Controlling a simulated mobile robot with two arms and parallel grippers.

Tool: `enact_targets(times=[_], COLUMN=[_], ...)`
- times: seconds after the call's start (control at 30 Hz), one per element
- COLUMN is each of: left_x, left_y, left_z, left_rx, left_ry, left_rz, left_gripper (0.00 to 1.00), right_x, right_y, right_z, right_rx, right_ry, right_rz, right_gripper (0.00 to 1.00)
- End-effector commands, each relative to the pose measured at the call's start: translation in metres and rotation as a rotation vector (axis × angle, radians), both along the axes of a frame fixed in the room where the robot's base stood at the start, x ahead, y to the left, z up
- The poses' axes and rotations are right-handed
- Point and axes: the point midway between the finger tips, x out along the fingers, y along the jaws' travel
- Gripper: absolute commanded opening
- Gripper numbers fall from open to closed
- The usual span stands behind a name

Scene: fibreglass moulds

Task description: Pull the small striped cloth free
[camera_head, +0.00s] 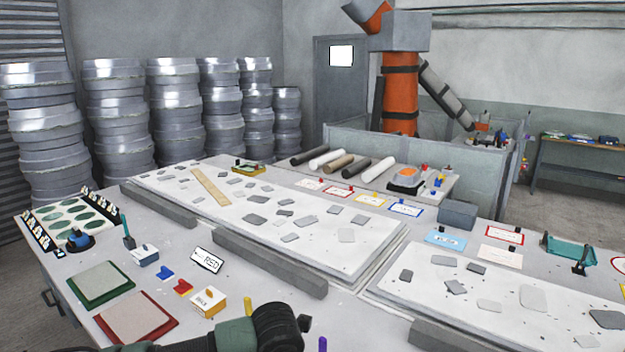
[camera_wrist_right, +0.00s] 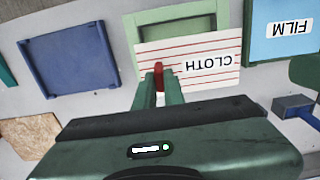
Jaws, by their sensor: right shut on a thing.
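The small striped cloth (camera_wrist_right: 205,55) shows in the right wrist view as a white piece with thin red stripes. It bears the word CLOTH, upside down in the picture. It lies flat over part of a pale green frame (camera_wrist_right: 225,22). My right gripper (camera_wrist_right: 159,82) has its two green fingers at the cloth's near left part, closed on a small red tab (camera_wrist_right: 158,72). How the tab joins the cloth is hidden by the fingers. In the head view I cannot make out the striped cloth or either gripper; only a piece of my own arm shows at the bottom.
In the right wrist view a blue tray (camera_wrist_right: 70,58) lies left, a light blue FILM piece (camera_wrist_right: 283,45) right, a brown board (camera_wrist_right: 27,134) lower left, and a blue-grey block (camera_wrist_right: 296,106) lower right. The head view shows long benches with grey bars (camera_head: 268,262) and small boxes.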

Motion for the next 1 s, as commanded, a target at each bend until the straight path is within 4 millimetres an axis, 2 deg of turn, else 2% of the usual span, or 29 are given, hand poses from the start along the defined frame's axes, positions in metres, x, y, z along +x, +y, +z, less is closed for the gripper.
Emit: enact_targets(times=[0.2, 0.6, 1.0], left_x=[0.0, 0.0, 0.0], left_y=[0.0, 0.0, 0.001], left_z=[0.017, 0.012, 0.01], left_rx=[0.0, 0.0, -0.008], left_ry=[0.0, 0.0, 0.009], left_rz=[0.0, 0.0, 0.007], left_gripper=[0.36, 0.36, 0.36], right_x=[0.0, 0.001, 0.0], right_y=[0.0, 0.0, 0.0], right_z=[0.015, 0.035, 0.036], right_rx=[0.001, 0.001, 0.0], right_ry=[0.001, -0.002, 0.0], right_rz=[0.0, 0.001, 0.0], right_gripper=[0.0, 0.0, 0.0])
